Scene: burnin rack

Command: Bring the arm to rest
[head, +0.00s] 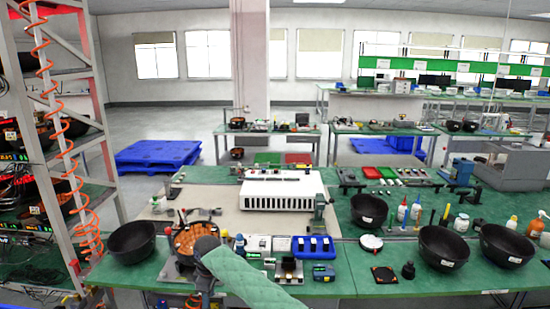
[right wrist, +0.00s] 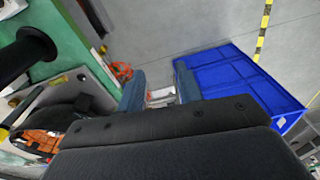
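My right arm (head: 240,275), in a green sleeve, reaches in from the bottom of the head view over the front edge of the green table. Its dark wrist end is beside a black bowl with orange-brown contents (head: 190,238). In the right wrist view my right gripper (right wrist: 160,89) has its two blue-grey fingers apart, and I see nothing held between them. That bowl also shows in the wrist view (right wrist: 38,142), left of the fingers. My left gripper is not in view.
An empty black bowl (head: 131,241) stands left of the arm. A white slotted unit (head: 283,188) and a blue bin (head: 312,246) are on the table. A metal rack (head: 55,150) with an orange coiled hose stands at left. A blue pallet (right wrist: 240,75) lies on open floor.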

